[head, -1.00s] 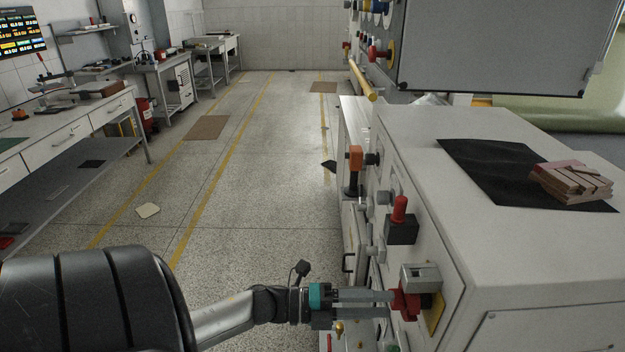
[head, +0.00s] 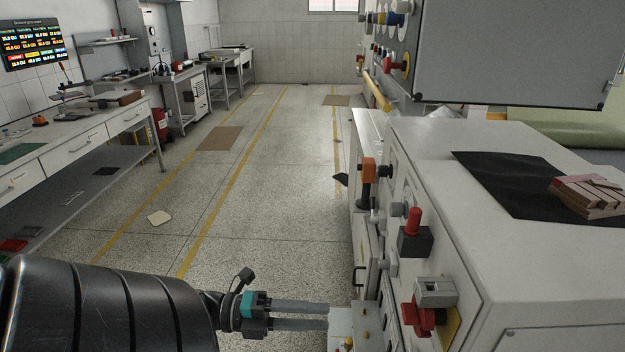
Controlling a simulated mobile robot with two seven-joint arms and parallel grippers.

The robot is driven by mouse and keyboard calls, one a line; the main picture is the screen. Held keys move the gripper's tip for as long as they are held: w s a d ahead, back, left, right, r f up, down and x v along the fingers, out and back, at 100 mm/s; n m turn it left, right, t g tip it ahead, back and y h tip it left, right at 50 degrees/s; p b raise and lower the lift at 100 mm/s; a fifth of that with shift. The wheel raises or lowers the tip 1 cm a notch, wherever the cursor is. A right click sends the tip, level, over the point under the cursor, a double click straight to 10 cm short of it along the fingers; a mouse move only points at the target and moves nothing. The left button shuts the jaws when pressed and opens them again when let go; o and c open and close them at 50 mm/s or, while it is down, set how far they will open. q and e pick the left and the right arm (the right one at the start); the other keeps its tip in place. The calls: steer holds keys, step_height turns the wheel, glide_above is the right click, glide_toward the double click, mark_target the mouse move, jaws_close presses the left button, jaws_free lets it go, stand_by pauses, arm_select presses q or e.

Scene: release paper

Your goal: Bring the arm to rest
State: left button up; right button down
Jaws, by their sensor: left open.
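My left gripper (head: 328,314) is at the lower middle of the head view, its two grey fingers pointing right. It is open and empty. Its fingertips are left of the red knob (head: 418,317) on the machine's side panel, with a clear gap between them. My left arm comes in from the lower left, with a black upper link and a teal band at the gripper. My right gripper is not in view.
The white machine (head: 440,138) fills the right side, with a red-topped lever (head: 413,222) and an orange handle (head: 367,170) jutting from its panel. Wooden blocks (head: 590,195) lie on a black sheet (head: 500,180). A workbench (head: 88,140) stands left. The floor between is mostly open.

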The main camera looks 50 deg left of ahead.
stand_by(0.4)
arm_select(q)
steer(key=a+f+n+t+y+b, duration=0.3)
steer(key=f+n+y, duration=0.6)
steer(key=f, duration=0.7)
steer(key=s+f+n+g+y+b, duration=0.1)
steer(key=s+f+n+g, duration=0.15)
steer(key=f, duration=0.35)
steer(key=s+d+f+n+g+y, duration=0.1)
steer(key=f+n, duration=0.2)
steer(key=f, duration=0.3)
steer(key=s+f+n+g+y+b, duration=0.1)
steer(key=s+f+n+g, duration=0.15)
steer(key=f, duration=0.35)
steer(key=s+d+f+n+g+b, duration=0.3)
steer(key=s+d+f+n+g, duration=0.3)
steer(key=s+d+f, duration=1)
step_height(320, 180, down, 2)
steer(key=s+g, duration=0.1)
steer(key=g, duration=0.2)
steer(key=shift+f+n+g, duration=0.15)
steer(key=shift+n+g, duration=0.15)
steer(key=shift+n, duration=0.1)
steer(key=shift+d, duration=0.1)
